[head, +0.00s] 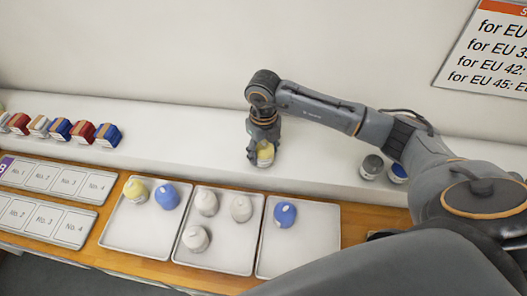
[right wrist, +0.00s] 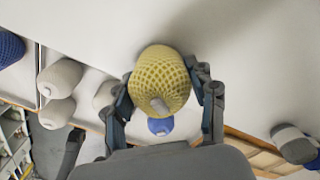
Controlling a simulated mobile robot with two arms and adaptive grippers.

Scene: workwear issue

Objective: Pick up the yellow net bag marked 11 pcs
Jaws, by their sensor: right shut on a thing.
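A yellow net bag (head: 265,155) is at the white ledge behind the trays, in the fingers of my right gripper (head: 262,141). In the right wrist view the yellow net bag (right wrist: 160,75) sits between both fingers, with a small pale tag on its near end. My right gripper (right wrist: 163,92) is shut on it. I cannot read a count on the tag, nor tell whether the bag touches the ledge. A second yellow bag (head: 136,191) lies in the left tray. My left gripper is not in view.
The left tray (head: 130,235) also holds a blue bag (head: 167,196). The middle tray (head: 235,250) holds three whitish bags, the right tray (head: 310,250) one blue bag (head: 285,214). A grey bag (head: 371,167) and a blue one stand right on the ledge. Several coloured packs (head: 60,129) stand left.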

